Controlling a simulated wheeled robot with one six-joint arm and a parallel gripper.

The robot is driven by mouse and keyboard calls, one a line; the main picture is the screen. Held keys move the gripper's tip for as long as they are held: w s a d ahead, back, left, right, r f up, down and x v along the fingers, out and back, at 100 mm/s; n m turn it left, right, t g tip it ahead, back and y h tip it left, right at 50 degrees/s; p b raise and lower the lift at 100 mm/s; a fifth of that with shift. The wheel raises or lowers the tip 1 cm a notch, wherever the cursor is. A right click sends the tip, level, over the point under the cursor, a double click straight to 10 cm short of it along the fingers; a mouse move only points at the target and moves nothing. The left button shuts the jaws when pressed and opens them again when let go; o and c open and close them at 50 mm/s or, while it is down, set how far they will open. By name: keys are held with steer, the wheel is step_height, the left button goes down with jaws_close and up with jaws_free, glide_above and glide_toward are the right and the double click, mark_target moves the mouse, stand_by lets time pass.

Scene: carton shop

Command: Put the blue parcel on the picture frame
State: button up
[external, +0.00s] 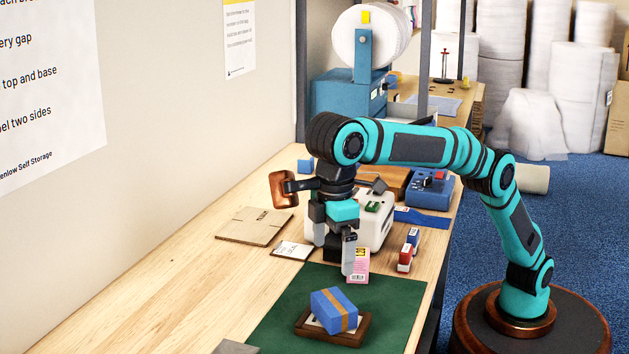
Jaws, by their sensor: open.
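The blue parcel (326,307) has an orange-brown band around it. It rests on the picture frame (350,337), a dark brown wooden frame with a pale inside, and looks slightly tilted. The parcel covers much of the frame's middle. The frame lies on the green mat (395,298). My gripper (335,258) points down above the far edge of the mat, beyond the parcel and apart from it. It is open, and I see nothing between its fingers.
A pink labelled box (359,266) stands close beside my gripper. Red and blue stamp-like items (406,254) stand to the right. A flat cardboard piece (254,226) and a white card (293,250) lie to the left.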

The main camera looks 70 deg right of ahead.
steer(key=w+d+r+m+t+y, duration=0.1)
steer(key=w+d+r, duration=0.3)
steer(key=d, duration=0.7)
steer(key=w+d+r+m+t+y, duration=0.15)
steer(key=w+d+r, duration=0.3)
steer(key=d, duration=0.55)
steer(key=w+d+r+m+t+y, duration=0.1)
steer(key=w+d+r+t, duration=0.2)
steer(key=d, duration=0.8)
steer(key=s+d+r+m+t, duration=0.1)
steer(key=s+d+r+t, duration=0.1)
steer(key=d, duration=0.9)
steer(key=s+d+r+m+t, duration=0.1)
steer(key=s+d+r+t, duration=0.1)
steer(key=d, duration=0.9)
steer(key=s+d+f+m+t+h, duration=0.1)
steer(key=s+d+f+t, duration=0.3)
steer(key=s+d, duration=0.6)
steer(key=s+d+f+m+t+h, duration=0.2)
steer(key=s+d+f, duration=0.5)
steer(key=s+d, duration=0.4)
steer(key=d+t, duration=0.1)
steer(key=d, duration=0.2)
steer(key=shift+d+t+h, duration=0.3)
steer(key=shift+t+h, duration=0.05)
